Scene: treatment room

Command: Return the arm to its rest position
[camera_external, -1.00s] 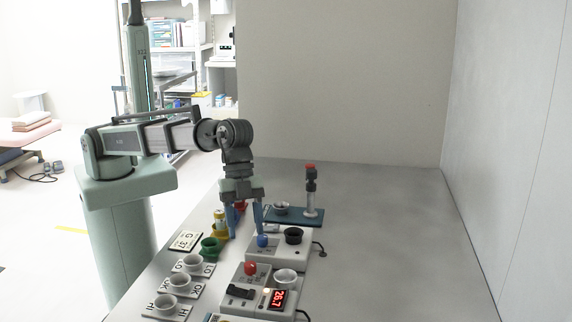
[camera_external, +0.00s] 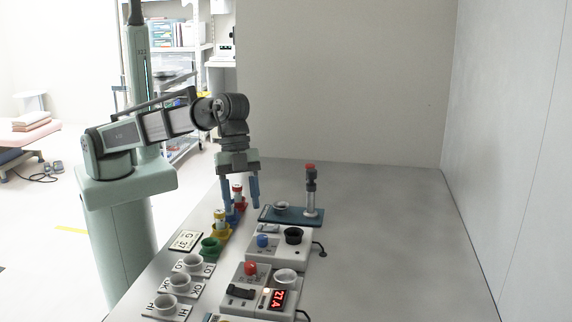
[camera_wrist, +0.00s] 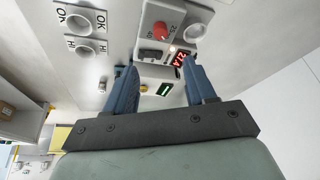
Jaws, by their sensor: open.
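My gripper (camera_external: 239,192) is open and empty. It hangs pointing down in the air above the table, over the area of the coloured holders and the back white device. In the wrist view my two blue fingers (camera_wrist: 160,88) are apart with nothing between them. My arm reaches from its green column on the left, with the forearm sloping up to the wrist.
On the grey table (camera_external: 390,240) stand a white device with a blue knob (camera_external: 262,240), one with a red knob (camera_external: 250,268) and a lit display (camera_external: 279,299), a teal stand (camera_external: 291,217), coloured holders (camera_external: 219,232) and labelled cups (camera_external: 193,263). The table's right side is clear.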

